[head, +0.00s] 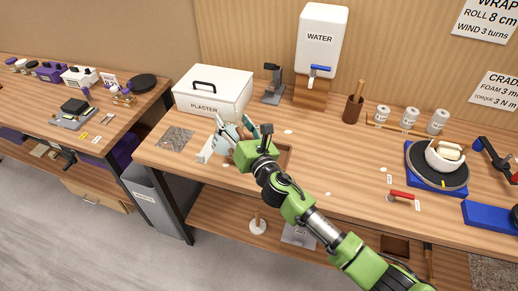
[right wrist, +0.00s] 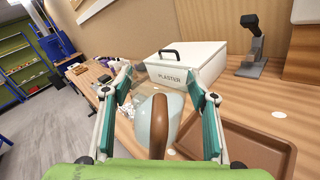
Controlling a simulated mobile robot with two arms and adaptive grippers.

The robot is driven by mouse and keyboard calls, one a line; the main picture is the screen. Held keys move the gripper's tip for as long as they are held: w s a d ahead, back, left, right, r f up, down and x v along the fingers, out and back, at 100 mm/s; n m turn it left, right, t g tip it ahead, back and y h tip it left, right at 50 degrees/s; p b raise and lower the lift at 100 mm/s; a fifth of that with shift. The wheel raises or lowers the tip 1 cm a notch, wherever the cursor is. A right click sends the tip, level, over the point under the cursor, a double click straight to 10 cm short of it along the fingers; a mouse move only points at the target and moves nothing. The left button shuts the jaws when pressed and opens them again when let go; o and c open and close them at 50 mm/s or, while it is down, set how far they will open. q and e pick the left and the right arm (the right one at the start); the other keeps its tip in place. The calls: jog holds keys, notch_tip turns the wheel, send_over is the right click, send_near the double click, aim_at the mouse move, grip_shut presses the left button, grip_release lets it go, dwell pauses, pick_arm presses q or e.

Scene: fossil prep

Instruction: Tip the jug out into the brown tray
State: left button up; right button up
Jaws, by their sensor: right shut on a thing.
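The jug (right wrist: 143,122) is a pale, rounded vessel with a brown handle (right wrist: 158,128), seen between my fingers in the right wrist view. It is partly hidden in the head view (head: 229,139). My right gripper (head: 240,131) is shut on the jug, with a teal-padded finger on each side in the right wrist view. The jug looks roughly upright; I cannot tell whether it touches the table. The brown tray (right wrist: 262,143) lies just right of the jug, and its edge shows behind my arm in the head view (head: 287,158). My left gripper is not in view.
A white plaster box (head: 212,92) stands behind the jug. A grey stand (head: 272,85) and a water tank (head: 321,40) are at the back. A grey speckled patch (head: 175,138) lies left. A turntable (head: 437,170) holds a white bowl at right. The front table edge is near.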

jog(key=r+p, duration=0.1)
jog(key=r, duration=0.1)
jog(key=r+p, duration=0.2)
jog(key=shift+s+a+r, duration=0.1)
jog(key=shift+a+r, duration=0.1)
dwell(0.6)
jog(key=shift+f, duration=0.1)
jog(key=shift+m, duration=0.8)
jog(key=shift+f+b, duration=2.7)
jog(key=shift+f, duration=0.25)
jog(key=shift+f, duration=0.1)
jog(key=shift+f+b, duration=0.35)
jog(key=shift+b, duration=0.1)
jog(key=shift+d+f+m+b, duration=0.1)
jog(key=shift+f+m+b, duration=0.6)
jog(key=shift+f+b, duration=0.5)
jog(key=shift+f, duration=0.1)
